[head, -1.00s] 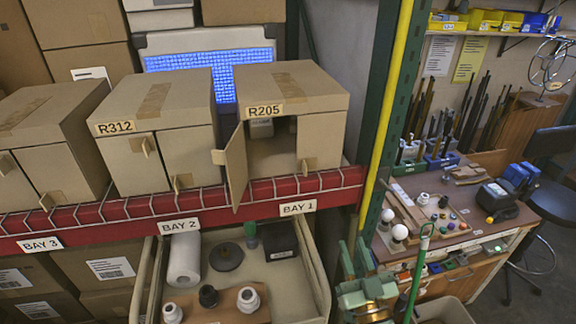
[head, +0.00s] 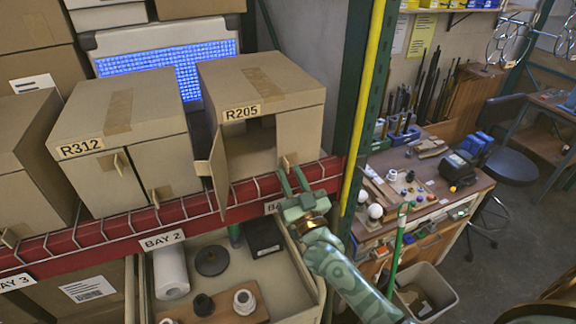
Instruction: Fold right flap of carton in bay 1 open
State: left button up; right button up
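The carton R205 (head: 262,83) stands on the shelf in bay 1. Its left flap (head: 220,170) is swung out towards me, and the opening shows a dark interior. Its right flap (head: 302,132) is shut, flush with the front, with a small tab (head: 286,161) low near its left edge. My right gripper (head: 292,176) is in front of the shelf's edge, just below the right flap. Its two fingers are apart and point up near the tab. I cannot tell whether they touch it. My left gripper is not in view.
Carton R312 (head: 120,105) stands to the left with flaps shut. A wire-fronted red shelf beam (head: 110,228) runs below the cartons. A green and yellow upright (head: 366,100) stands on the right. Below is a bin (head: 295,275) with lamp parts; a workbench (head: 440,190) is beyond.

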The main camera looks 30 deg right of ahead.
jog(key=shift+x, duration=1.15)
jog(key=shift+d, duration=0.1)
grip_shut()
dwell(0.5)
